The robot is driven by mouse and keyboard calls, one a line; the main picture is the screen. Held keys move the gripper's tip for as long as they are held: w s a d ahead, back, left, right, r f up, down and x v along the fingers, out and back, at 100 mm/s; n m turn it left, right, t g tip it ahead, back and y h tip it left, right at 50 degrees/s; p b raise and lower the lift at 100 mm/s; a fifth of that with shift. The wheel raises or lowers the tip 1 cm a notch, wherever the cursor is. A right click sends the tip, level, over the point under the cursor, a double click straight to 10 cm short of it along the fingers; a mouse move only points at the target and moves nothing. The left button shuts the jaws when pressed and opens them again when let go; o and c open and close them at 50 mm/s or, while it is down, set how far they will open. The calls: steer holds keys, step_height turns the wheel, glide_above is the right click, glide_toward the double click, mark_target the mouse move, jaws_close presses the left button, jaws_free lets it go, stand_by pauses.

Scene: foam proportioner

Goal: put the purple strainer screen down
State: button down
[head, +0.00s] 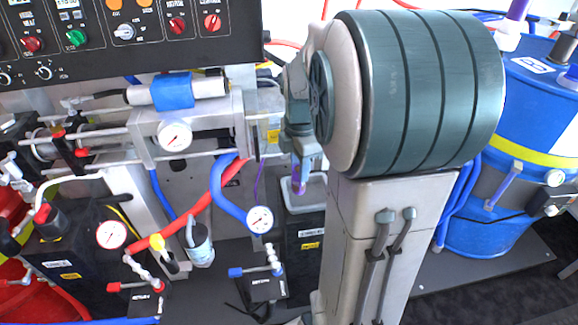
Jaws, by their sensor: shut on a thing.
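My gripper (300,170) points down near the middle of the head view and is shut on the purple strainer screen (298,188). Only a small purple piece shows below the fingers; the rest is hidden by them. The screen is over or at the opening of a black bin with a pale grey rim (318,192). I cannot tell whether it touches the bin.
My arm hides much of the middle right. Left of the bin are a blue hose (228,198), a gauge (260,219) and a clear canister (200,246). A control panel (130,35) is above left. A blue drum (500,215) stands right.

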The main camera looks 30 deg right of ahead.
steer(key=shift+w+d+f+b, duration=0.15)
steer(key=shift+w+f, duration=0.35)
steer(key=shift+f, duration=0.45)
steer(key=shift+w+d+f+b, duration=0.15)
steer(key=shift+w+f, duration=0.3)
steer(key=shift+f, duration=0.55)
steer(key=shift+w+d+f+b, duration=0.1)
steer(key=shift+w+f+b, duration=0.1)
steer(key=shift+w+f, duration=0.55)
steer(key=shift+s+f, duration=0.25)
steer(key=shift+f, duration=0.15)
steer(key=c, duration=1.1)
jaws_free()
steer(key=shift+o, duration=0.2)
